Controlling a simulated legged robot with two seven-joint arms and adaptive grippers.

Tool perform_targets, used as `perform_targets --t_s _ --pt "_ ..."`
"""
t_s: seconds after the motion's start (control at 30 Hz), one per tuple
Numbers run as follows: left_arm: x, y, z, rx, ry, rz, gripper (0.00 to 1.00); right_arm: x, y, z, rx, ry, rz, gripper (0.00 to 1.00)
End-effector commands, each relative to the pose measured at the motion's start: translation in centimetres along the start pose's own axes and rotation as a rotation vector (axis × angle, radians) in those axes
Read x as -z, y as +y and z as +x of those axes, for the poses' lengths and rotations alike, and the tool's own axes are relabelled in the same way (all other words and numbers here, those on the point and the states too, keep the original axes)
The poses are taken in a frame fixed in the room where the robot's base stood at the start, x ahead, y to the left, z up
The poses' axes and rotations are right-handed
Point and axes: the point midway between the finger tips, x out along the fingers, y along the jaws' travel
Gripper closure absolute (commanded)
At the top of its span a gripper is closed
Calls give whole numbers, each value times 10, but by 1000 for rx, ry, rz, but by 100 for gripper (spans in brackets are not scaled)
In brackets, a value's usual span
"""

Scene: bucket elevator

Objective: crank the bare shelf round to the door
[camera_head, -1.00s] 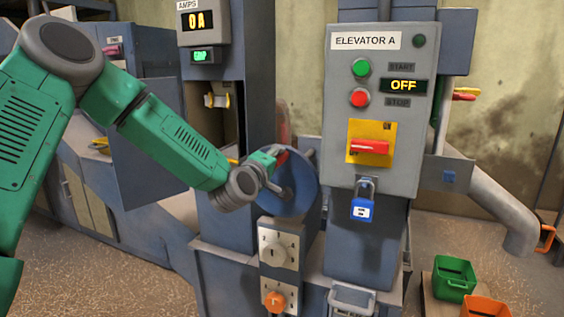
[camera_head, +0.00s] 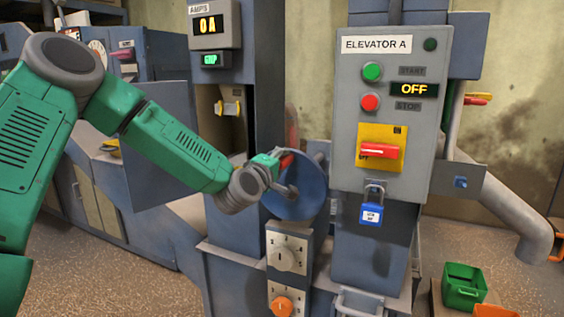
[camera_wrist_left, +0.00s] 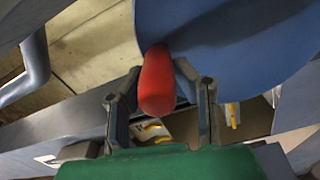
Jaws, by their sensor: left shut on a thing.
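My left gripper (camera_head: 279,172) is at the blue crank wheel (camera_head: 308,195) on the elevator's side, shut on its red handle (camera_head: 286,161). In the left wrist view the red handle (camera_wrist_left: 157,82) stands between the two fingers (camera_wrist_left: 160,110), with the blue wheel (camera_wrist_left: 220,35) behind it. The open door (camera_head: 230,128) in the elevator leg shows a shelf with a grey and yellow piece (camera_head: 229,108) at its opening. Whether any shelf there is bare I cannot tell. My right gripper is not in view.
The Elevator A panel (camera_head: 390,110) reads OFF, with a red switch (camera_head: 380,151) and a blue padlock (camera_head: 372,213) below. The amps display (camera_head: 209,24) reads 0A. A dial plate (camera_head: 287,253) sits below the wheel. Green (camera_head: 463,286) and orange (camera_head: 496,311) bins stand at lower right.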

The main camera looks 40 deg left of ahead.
Motion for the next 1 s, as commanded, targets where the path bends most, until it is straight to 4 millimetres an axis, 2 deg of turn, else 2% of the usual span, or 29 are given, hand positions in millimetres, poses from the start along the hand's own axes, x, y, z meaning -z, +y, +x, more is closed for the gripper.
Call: perform_targets --t_s 0.17,0.2,0.23,0.57,0.67,0.77,1.0 --pt "2 -1 1 1 5 1 100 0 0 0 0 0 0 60" --pt "2 -1 1 1 4 1 61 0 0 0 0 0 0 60" --pt "2 -1 1 1 4 1 55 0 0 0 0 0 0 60" --pt "0 1 -3 0 1 1 55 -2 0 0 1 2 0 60" --pt "0 1 -11 0 1 0 55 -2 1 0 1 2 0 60" --pt "0 0 -27 1 0 0 55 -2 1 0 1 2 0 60" --pt "1 -2 -78 2 -1 -2 55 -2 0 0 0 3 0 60"
